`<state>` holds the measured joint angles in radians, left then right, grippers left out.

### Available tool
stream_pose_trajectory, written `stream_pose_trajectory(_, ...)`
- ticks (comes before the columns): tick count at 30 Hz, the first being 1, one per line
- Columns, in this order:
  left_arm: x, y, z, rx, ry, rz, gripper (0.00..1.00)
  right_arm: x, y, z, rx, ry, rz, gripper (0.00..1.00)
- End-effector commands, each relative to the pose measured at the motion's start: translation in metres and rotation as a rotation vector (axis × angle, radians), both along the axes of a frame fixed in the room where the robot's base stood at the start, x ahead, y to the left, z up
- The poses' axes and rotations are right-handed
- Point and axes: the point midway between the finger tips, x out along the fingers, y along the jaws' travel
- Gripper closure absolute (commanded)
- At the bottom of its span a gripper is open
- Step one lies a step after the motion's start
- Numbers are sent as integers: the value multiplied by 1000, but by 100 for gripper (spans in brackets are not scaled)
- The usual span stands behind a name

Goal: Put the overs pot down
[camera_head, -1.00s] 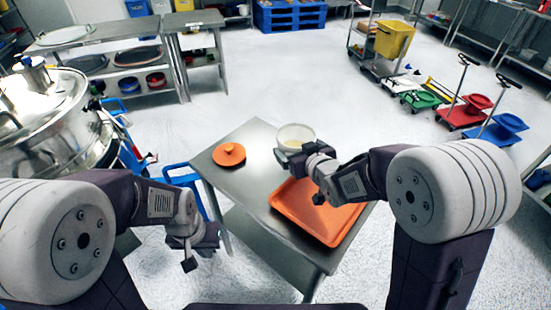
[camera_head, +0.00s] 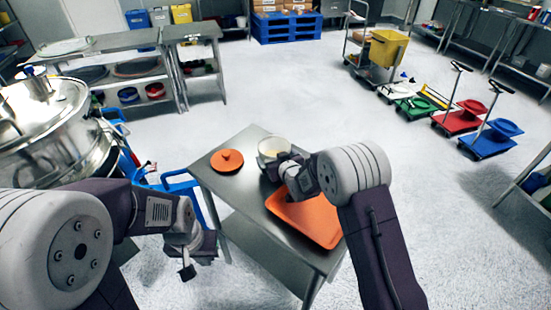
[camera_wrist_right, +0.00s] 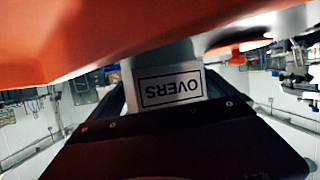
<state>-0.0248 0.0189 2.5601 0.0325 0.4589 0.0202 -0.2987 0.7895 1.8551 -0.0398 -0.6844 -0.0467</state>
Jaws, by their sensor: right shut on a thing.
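The overs pot (camera_head: 272,148) is a pale, open pot with light contents, upright at the far edge of the steel table (camera_head: 228,185). My right gripper (camera_head: 283,165) is shut on its near side. The pot's OVERS label (camera_wrist_right: 172,88) shows upside down in the right wrist view. I cannot tell whether the pot's base touches the table. My left gripper (camera_head: 198,258) hangs left of the table, apart from everything on it; its finger gap is unclear.
An orange lid (camera_head: 227,160) lies on the table left of the pot. An orange tray (camera_head: 318,222) lies on the table's right part, partly under my right arm. A large steel sifter (camera_head: 50,125) and a blue frame (camera_head: 180,187) stand left. Bare tabletop shows between lid and tray.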

Motion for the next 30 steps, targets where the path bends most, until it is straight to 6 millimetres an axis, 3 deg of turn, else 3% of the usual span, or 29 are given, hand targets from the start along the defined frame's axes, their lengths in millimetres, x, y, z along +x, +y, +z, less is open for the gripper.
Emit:
stream_pose_trajectory(12, 0, 0, -5, 0, 0, 0, 100, 0, 0, -9, 1, -5, -1, 67)
stream_pose_trajectory(13, 0, 0, -5, 0, 0, 0, 100, 0, 0, -10, 1, -3, 0, 3)
stream_pose_trajectory(14, 0, 0, -4, 0, 0, 0, 100, 0, 0, -9, 1, -3, 0, 0)
stream_pose_trajectory(23, 0, 0, 2, 0, 0, 0, 100, 0, 0, -2, 1, -3, 0, 0)
stream_pose_trajectory(30, 0, 0, -1, 0, 0, 0, 100, -32, -11, 10, 1, -3, -1, 0)
